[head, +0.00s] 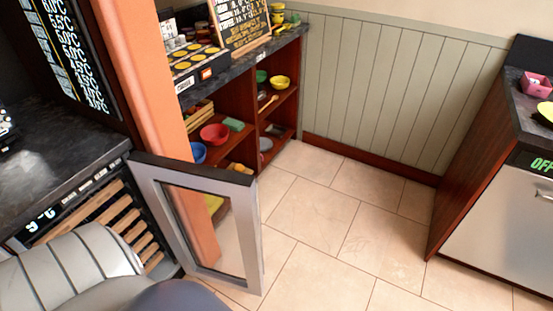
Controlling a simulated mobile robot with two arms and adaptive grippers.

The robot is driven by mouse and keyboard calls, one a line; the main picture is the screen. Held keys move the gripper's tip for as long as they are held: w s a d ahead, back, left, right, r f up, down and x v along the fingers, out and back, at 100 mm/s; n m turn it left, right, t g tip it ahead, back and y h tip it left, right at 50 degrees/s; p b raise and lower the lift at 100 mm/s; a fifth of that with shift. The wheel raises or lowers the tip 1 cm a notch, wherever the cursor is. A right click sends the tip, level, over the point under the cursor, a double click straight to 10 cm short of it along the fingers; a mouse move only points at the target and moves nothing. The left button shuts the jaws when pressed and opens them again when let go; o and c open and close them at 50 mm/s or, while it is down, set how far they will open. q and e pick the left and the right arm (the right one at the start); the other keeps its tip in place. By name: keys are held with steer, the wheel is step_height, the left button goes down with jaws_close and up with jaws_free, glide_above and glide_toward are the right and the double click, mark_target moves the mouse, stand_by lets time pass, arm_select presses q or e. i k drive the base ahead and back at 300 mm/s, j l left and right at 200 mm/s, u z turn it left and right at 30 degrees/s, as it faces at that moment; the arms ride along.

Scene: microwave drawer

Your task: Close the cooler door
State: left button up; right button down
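The cooler door (246,232) stands open, swung out from the cooler (75,197) at the lower left. It has a silver-grey frame around a clear glass pane, and an orange-brown post and the floor show through it. Wooden slatted racks (137,234) show in the cooler's open front, below a dark display strip. A silver ribbed part of my arm covers the lower left and hides much of the cooler's lower front. Neither of my grippers is in view.
Dark wood shelves (223,102) with coloured bowls stand behind the door, past the orange-brown post (165,90). A dark counter (60,150) tops the cooler. A cabinet with a grey front (500,225) stands at right. Tiled floor (320,240) between is clear.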

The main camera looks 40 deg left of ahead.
mark_target(151, 171)
steer(key=i+l+z, duration=0.2)
steer(key=i, duration=0.15)
steer(key=i+l+z, duration=0.2)
steer(key=i, duration=0.15)
steer(key=i+u, duration=0.25)
steer(key=u, duration=0.15)
steer(key=i+u, duration=0.25)
steer(key=u, duration=0.15)
steer(key=i+l+u, duration=0.1)
steer(key=u, duration=0.3)
steer(key=i+u, duration=0.15)
steer(key=u, duration=0.3)
steer(key=i+u, duration=0.15)
steer(key=u, duration=0.3)
steer(key=i+l+u, duration=0.15)
steer(key=u, duration=0.25)
steer(key=i+l+u, duration=0.15)
steer(key=u, duration=0.3)
steer(key=i+l+u, duration=0.1)
steer(key=u, duration=0.35)
